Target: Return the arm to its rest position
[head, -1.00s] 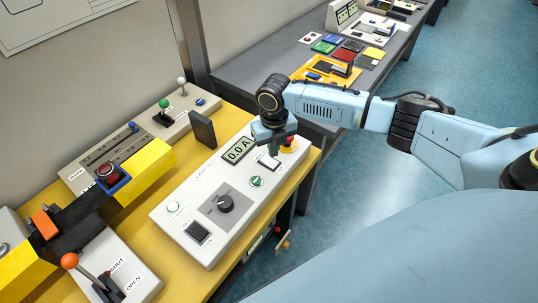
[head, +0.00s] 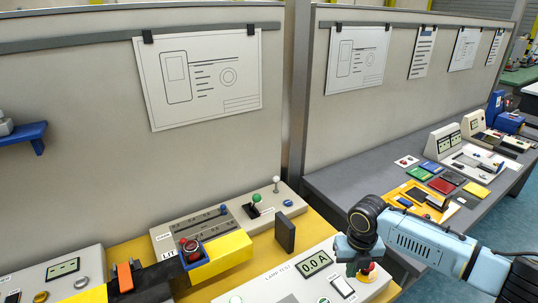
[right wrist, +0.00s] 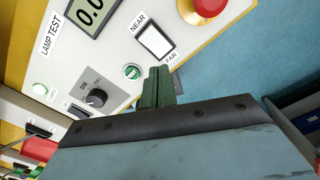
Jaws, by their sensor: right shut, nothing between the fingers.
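My right gripper (head: 351,268) is shut and empty, over the far right part of the lamp test panel (head: 262,287). It is close to the red emergency button (head: 367,272) and the white rocker switch (head: 343,288). In the right wrist view the green fingers (right wrist: 157,88) are together, just below the rocker (right wrist: 156,42) marked NEAR and FAR; the red button (right wrist: 209,6) is up and right. I cannot tell whether the fingers touch the panel. The display (head: 314,264) reads 0.0 A.
A dark upright plate (head: 285,235) stands behind the panel. A lever box (head: 227,224) is at the back. A grey bench (head: 349,184) with devices lies right; blue floor is open beyond.

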